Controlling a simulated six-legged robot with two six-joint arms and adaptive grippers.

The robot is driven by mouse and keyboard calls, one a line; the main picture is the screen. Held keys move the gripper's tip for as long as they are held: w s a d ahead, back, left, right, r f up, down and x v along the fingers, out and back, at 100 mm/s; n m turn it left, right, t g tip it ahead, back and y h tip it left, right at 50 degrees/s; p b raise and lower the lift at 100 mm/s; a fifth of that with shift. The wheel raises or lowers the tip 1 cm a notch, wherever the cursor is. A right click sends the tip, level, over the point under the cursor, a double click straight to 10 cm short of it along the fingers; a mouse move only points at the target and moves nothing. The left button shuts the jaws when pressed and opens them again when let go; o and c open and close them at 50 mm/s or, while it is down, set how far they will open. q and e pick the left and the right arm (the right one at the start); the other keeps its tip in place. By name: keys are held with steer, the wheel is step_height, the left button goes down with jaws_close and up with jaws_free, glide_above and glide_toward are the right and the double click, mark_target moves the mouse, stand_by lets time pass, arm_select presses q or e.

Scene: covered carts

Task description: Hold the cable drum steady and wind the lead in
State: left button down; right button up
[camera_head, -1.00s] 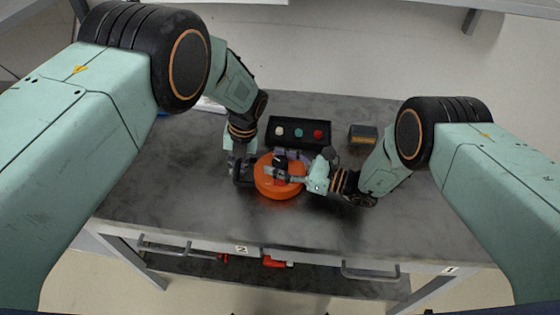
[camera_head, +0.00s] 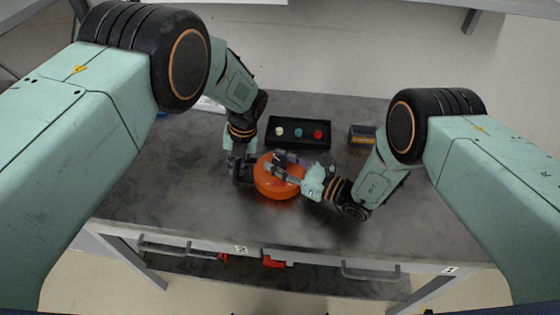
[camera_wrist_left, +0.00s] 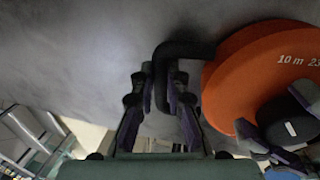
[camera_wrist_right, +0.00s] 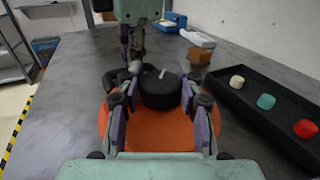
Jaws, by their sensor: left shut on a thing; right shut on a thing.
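The orange cable drum (camera_head: 272,187) lies flat on the grey cart top, printed face up; it also shows in the left wrist view (camera_wrist_left: 240,75) and right wrist view (camera_wrist_right: 150,136). My left gripper (camera_head: 243,172) is shut on the drum's black handle (camera_wrist_left: 180,50), at the drum's left side. My right gripper (camera_head: 288,172) reaches over the drum from the right. It is shut on the black crank knob (camera_wrist_right: 160,92) above the drum's face. My fingers partly cover the crank. I cannot make out the lead in any view.
A black tray (camera_head: 300,143) with white, teal and red pieces stands just behind the drum. A small dark box (camera_head: 362,136) is right of it. The cart top (camera_head: 170,195) is clear at left and front. Drawer handles (camera_head: 370,271) line the front edge.

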steer(key=shift+a+m+t+h, duration=0.1)
steer(key=shift+m+t+h, duration=1.95)
steer(key=shift+t, duration=0.25)
steer(key=shift+h, duration=0.25)
steer(key=o, duration=1.2)
steer(key=v, duration=1.2)
